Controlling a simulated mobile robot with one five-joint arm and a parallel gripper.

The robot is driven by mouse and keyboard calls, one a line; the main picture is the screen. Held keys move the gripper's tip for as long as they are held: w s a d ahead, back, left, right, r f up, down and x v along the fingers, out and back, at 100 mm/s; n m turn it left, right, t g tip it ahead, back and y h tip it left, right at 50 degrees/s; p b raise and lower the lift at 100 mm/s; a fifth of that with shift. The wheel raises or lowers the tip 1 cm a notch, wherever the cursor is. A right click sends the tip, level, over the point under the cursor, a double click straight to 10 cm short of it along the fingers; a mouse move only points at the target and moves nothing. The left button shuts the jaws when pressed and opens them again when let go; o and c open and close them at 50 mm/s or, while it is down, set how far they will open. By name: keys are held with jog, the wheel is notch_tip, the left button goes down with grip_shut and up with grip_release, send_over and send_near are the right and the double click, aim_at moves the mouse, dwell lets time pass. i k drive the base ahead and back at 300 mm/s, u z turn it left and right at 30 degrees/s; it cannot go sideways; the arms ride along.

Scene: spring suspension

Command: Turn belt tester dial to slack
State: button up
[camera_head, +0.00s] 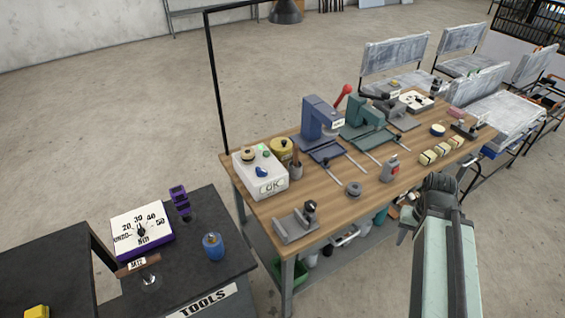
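I cannot tell for sure which item is the belt tester. A white box (261,174) with knobs and an "OK" label stands on the wooden bench. Another white-faced dial unit (416,101) sits at the bench's far end; its markings are too small to read. My gripper (432,190) is at the lower right, in front of the bench's near right edge, apart from all three. Its fingers are not clear.
The wooden bench (334,208) carries a blue press (318,122), a green press (362,122), a grey block with a dark knob (296,222) and several small parts. A blue canister (213,246) stands on the dark table. Metal chairs (394,56) stand behind. Open floor lies at the left.

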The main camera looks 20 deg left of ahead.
aim_at(260, 172)
jog(key=z, duration=0.1)
jog(key=i, duration=0.9)
jog(key=u, duration=1.8)
